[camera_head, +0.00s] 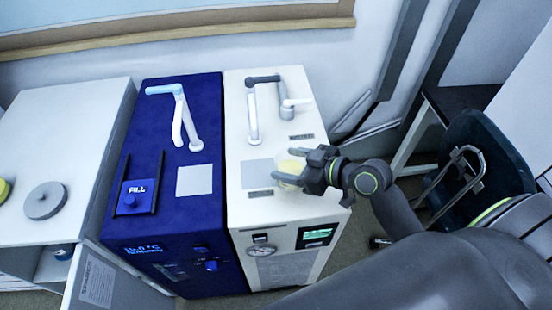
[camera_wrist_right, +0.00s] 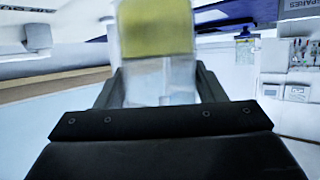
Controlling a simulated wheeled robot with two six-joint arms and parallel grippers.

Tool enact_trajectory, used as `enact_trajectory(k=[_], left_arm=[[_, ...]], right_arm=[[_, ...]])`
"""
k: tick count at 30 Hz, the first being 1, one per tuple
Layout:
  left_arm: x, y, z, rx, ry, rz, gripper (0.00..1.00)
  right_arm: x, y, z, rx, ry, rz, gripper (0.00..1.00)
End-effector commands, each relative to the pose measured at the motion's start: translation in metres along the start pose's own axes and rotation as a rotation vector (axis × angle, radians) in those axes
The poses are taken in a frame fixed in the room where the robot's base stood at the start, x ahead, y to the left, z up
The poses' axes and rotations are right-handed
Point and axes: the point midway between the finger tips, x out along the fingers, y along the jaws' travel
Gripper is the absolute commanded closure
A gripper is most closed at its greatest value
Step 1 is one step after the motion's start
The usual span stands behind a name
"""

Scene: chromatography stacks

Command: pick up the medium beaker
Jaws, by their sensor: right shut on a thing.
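The beaker (camera_head: 290,166) is a clear vessel with yellow contents, on or just above the top of the white machine in the head view. I cannot tell if it touches the surface. My right gripper (camera_head: 292,168) reaches in from the right and is shut on it. In the right wrist view the beaker (camera_wrist_right: 160,75) stands between the two dark fingers, with a yellow band above and clear glass below. The gripper hides part of it in the head view. My left gripper is not in view.
The white machine (camera_head: 240,208) has bent pipes (camera_head: 253,110) at its back. A blue machine (camera_head: 135,228) stands to its left, with a white bench (camera_head: 60,130) beyond. A dark bin (camera_head: 500,145) is at the right. A grey square plate (camera_head: 258,173) lies left of the beaker.

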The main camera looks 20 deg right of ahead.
Motion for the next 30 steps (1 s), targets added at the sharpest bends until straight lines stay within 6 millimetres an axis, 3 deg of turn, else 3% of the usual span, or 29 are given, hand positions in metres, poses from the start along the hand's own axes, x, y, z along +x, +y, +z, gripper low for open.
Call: enact_trajectory(k=[15,30], left_arm=[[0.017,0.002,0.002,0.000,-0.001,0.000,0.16],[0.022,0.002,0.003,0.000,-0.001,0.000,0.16]], right_arm=[[-0.051,0.000,0.022,-0.003,-0.001,-0.001,0.67],[-0.074,0.000,0.030,-0.001,0.002,0.000,0.67]])
